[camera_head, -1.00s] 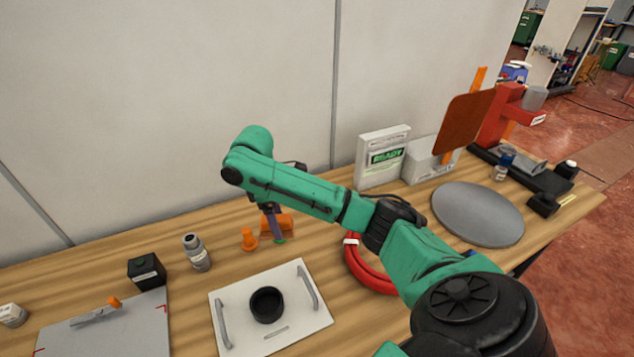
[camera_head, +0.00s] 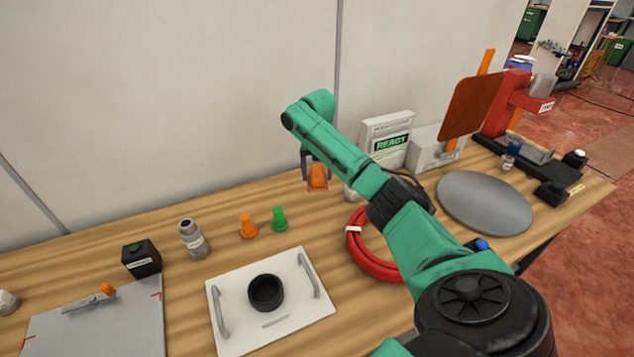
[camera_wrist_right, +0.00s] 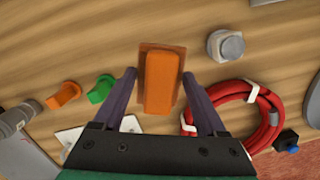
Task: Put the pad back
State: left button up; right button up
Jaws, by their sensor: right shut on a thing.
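The pad (camera_head: 317,176) has an orange block-shaped grip on a thin brown base. It is at the back of the table, near the wall, left of the white box with the READY display. My right gripper (camera_head: 317,170) points down with its fingers on either side of the orange grip, shut on it. In the right wrist view the pad (camera_wrist_right: 160,83) sits between the fingertips, and the brown base shows around the grip. I cannot tell whether the base touches the table. My left gripper is not in view.
An orange peg (camera_head: 248,226) and a green peg (camera_head: 280,219) stand left of the pad. A grey-white jar (camera_wrist_right: 226,45) is close on its right. A red hose coil (camera_head: 372,262), white plate with handles (camera_head: 225,325) and READY box (camera_head: 385,125) are nearby.

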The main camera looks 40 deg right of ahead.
aim_at(317, 206)
notch_tip(317, 206, down, 10)
jog(key=shift+f, duration=0.1)
jog(key=o, duration=1.2)
jog(key=shift+o, duration=0.2)
jog(key=r, duration=0.8)
jog(key=s+a+r, duration=0.1)
jog(key=r, duration=0.3)
jog(key=shift+r, duration=0.1)
